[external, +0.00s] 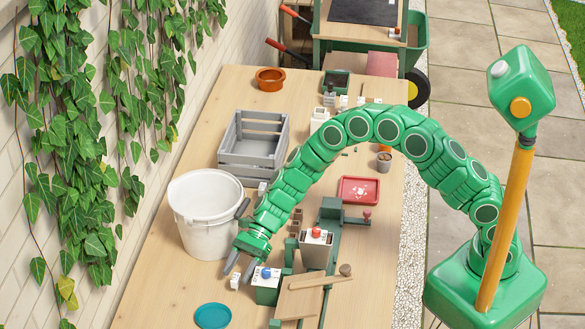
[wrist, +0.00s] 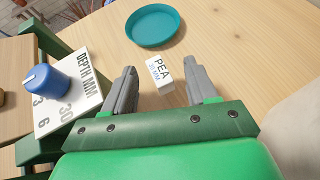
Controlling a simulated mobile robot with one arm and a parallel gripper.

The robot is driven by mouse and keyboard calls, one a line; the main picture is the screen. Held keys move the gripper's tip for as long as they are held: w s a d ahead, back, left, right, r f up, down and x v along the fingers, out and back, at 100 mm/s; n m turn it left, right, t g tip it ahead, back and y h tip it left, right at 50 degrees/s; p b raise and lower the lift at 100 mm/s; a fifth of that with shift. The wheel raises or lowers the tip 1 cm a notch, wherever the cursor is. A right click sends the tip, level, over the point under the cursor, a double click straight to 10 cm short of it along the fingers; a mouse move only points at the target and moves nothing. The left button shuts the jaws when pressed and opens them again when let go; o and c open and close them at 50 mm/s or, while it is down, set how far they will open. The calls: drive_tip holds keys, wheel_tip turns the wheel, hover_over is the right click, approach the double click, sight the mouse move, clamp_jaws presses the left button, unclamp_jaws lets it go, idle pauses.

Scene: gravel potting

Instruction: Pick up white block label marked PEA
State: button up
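The white block label marked PEA (wrist: 160,74) stands on the wooden table, with "PEA" and smaller blue text below it on its face. In the wrist view it lies between and just beyond the fingertips of my gripper (wrist: 163,80), which is open. I see no contact between the fingers and the block. In the external view my gripper (external: 240,265) reaches low over the table, and the small white block (external: 235,281) shows beside its fingertips.
A teal dish (wrist: 158,25) lies beyond the block. A box with a blue knob marked DEPTH MM (wrist: 75,93) stands close on the left in the wrist view. A white bucket (external: 205,222) and a grey crate (external: 252,165) stand along the wall side.

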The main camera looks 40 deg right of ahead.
clamp_jaws()
